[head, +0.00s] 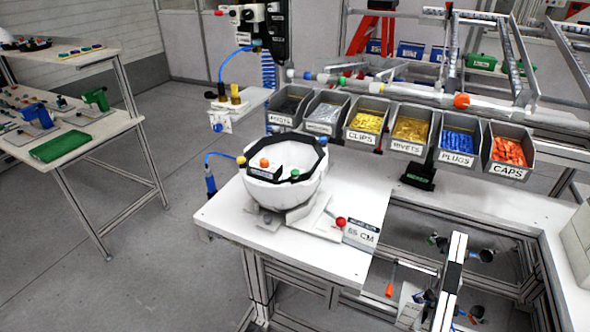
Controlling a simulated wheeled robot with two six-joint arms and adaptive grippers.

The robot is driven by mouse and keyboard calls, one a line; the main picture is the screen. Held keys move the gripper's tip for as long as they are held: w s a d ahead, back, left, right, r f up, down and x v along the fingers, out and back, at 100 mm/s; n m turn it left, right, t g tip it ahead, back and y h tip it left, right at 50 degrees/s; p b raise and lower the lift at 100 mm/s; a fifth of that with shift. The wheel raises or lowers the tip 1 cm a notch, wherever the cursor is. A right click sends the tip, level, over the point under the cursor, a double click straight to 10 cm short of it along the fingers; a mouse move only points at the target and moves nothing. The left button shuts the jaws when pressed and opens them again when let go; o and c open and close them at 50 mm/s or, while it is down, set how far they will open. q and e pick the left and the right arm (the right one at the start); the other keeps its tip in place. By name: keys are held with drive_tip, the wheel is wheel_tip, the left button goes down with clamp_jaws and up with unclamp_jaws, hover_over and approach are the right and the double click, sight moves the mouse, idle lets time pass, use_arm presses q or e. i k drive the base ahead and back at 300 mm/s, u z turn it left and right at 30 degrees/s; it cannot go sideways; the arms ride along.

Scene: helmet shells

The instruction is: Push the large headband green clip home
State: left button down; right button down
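A white helmet shell (287,190) sits open side up in a holder on the white workbench. A black headband (311,165) lines its inside near the rim. A round green clip (295,174) shows at the front of the headband, by the shell's near rim. How deep it is seated is too small to tell. An orange round piece (264,162) is on the left part inside the shell, a yellow one (241,160) at the left rim and a blue one (323,141) at the far right rim. Neither of my grippers is in view.
A red ball knob (341,222) and a "65 CM" sign (361,233) stand right of the shell. Several labelled bins, including clips (361,137) and caps (508,171), line the back. Bare bench (235,212) lies left of the holder. A side table (78,150) stands at left.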

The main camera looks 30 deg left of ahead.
sight(295, 173)
drive_tip(key=k, duration=1.3)
drive_tip(key=z, duration=0.7)
drive_tip(key=i, duration=1.4)
drive_tip(key=u, duration=0.7)
